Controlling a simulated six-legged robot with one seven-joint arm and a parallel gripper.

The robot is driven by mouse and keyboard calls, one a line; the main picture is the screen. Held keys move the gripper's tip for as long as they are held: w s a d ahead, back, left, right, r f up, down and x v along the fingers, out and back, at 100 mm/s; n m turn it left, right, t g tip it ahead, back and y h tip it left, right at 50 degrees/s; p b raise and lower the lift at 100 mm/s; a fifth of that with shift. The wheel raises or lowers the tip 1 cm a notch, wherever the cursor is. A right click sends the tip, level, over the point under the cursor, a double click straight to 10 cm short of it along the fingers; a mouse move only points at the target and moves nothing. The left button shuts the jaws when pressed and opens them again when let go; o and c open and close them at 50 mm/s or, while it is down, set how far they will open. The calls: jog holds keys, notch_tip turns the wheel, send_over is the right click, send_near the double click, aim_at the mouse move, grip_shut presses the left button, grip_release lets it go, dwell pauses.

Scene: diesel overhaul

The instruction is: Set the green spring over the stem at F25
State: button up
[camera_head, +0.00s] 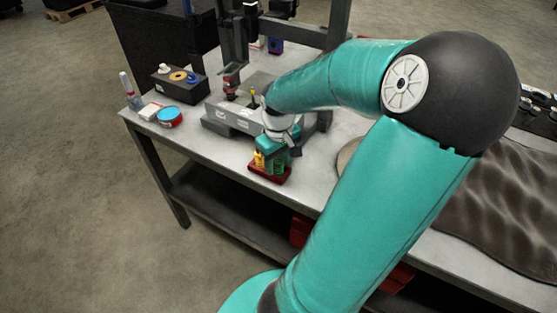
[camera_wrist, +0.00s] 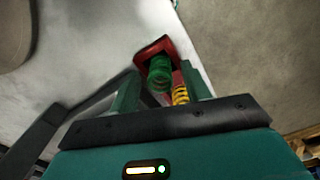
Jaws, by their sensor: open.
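The green spring (camera_wrist: 160,74) stands in a dark red tray (camera_wrist: 143,54) on the bench. In the wrist view it shows between and beyond the fingertips of my gripper (camera_wrist: 161,84), which is open; I cannot tell how close the fingers are to it. The spring shows partly beside the gripper in the head view (camera_head: 280,166). A yellow spring (camera_wrist: 180,95) stands beside it, near the right finger. The grey block (camera_head: 232,118) with upright stems lies behind the gripper, partly hidden by my arm. I cannot read any label F25.
A black box (camera_head: 180,85) with coloured rings stands at the back left, near a blue-topped red tin (camera_head: 170,116). A dark press frame (camera_head: 338,30) rises behind the block. The tray is near the bench's front edge. A brown mat (camera_head: 490,215) lies right.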

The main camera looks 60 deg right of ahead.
aim_at(278, 161)
jog(key=c, duration=1)
jog(key=shift+r, duration=5.25)
jog(key=shift+w+r, duration=0.1)
